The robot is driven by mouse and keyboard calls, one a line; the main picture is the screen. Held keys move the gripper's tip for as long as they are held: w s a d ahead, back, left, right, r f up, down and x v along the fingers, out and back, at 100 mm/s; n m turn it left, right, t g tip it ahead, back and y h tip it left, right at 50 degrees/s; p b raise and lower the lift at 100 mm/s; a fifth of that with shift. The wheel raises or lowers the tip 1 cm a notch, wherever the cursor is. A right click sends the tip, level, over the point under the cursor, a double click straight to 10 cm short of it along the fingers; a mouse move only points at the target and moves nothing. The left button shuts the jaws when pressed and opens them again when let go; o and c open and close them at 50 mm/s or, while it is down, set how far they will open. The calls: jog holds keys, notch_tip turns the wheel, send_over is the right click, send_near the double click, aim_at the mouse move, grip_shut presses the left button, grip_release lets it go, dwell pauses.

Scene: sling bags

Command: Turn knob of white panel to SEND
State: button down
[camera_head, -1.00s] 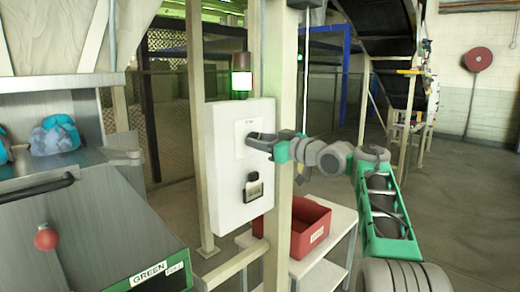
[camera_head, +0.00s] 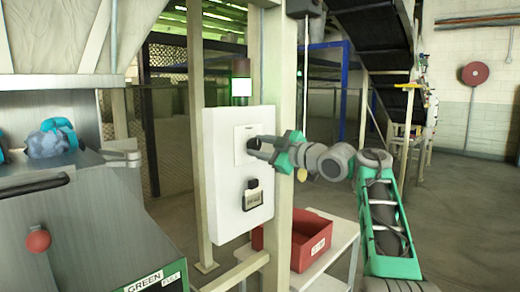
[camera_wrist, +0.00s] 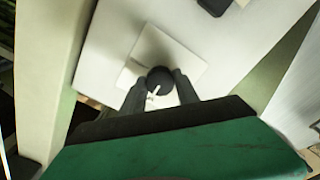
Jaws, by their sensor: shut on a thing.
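The white panel (camera_head: 222,185) is fixed to a pale post in the middle of the head view. A black round knob (camera_wrist: 160,80) with a white pointer mark sits on a square plate (camera_wrist: 150,50) on it. My gripper (camera_head: 256,144) reaches the knob from the right, and its fingers (camera_wrist: 160,92) stand on both sides of the knob, shut on it. Lettering on the plate is too small to read, and the fingers hide part of the knob.
A small black device (camera_head: 253,195) is on the panel below the knob. A red bin (camera_head: 312,240) stands on a white table (camera_head: 345,235) to the right. At left is a grey machine (camera_head: 75,225) with a red ball-shaped handle (camera_head: 38,240) and a GREEN label.

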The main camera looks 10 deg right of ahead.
dwell(0.4)
jog(key=c, duration=0.9)
grip_release()
jog(key=b+v, duration=0.1)
jog(key=v, duration=0.6)
jog(key=shift+s+d+b, duration=0.25)
jog(key=shift+s+b, duration=0.05)
jog(key=shift+b, duration=0.1)
